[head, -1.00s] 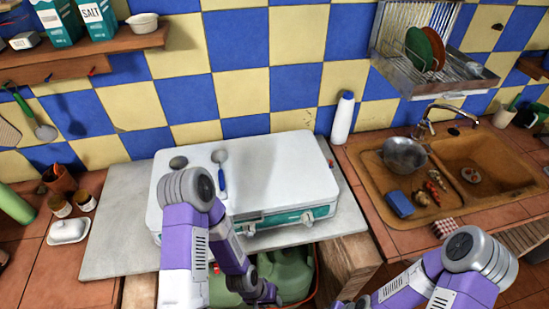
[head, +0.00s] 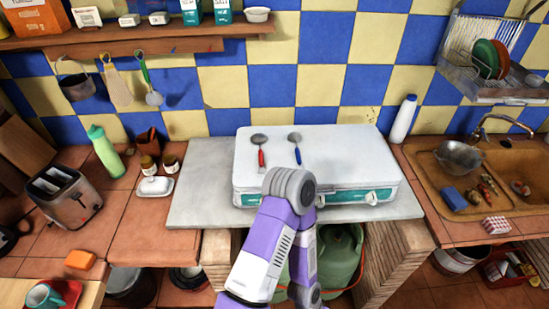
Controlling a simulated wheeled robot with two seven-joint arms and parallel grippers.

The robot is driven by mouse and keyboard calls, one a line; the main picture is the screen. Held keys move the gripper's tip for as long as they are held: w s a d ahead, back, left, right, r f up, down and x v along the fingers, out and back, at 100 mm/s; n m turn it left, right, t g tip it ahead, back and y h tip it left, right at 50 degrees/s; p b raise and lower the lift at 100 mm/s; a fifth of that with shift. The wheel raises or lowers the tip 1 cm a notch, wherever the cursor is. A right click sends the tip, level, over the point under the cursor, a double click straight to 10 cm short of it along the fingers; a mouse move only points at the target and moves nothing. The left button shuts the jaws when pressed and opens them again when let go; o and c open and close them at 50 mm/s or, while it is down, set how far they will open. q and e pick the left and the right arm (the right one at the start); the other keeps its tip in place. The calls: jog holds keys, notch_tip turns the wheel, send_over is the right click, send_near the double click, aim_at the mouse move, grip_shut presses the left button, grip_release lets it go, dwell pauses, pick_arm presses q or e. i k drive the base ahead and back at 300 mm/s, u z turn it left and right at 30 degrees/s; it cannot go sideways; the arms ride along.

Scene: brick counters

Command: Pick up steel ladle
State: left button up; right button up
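Two spoon-like utensils lie on the white case. One has a dark round bowl and a red handle (head: 262,157). The other has a dark round bowl and a blue handle (head: 297,153). A third utensil, with a green handle and a grey round head (head: 153,98), hangs on the wall at the left. I cannot tell for sure which of them is the steel ladle. My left arm's bent elbow stands in front of the case, just below the utensils, and its forearm drops out at the bottom edge. Neither gripper shows.
The white case (head: 340,160) rests on a grey slab (head: 205,180). A white bottle (head: 402,120) stands to its right, before the sink (head: 440,190). At the left are a toaster (head: 68,205), a green bottle (head: 104,152) and a butter dish (head: 155,187). A shelf (head: 130,40) runs above.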

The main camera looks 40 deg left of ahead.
aim_at(296, 137)
jog(key=u, duration=1.65)
jog(key=i, duration=0.1)
jog(key=z, duration=0.95)
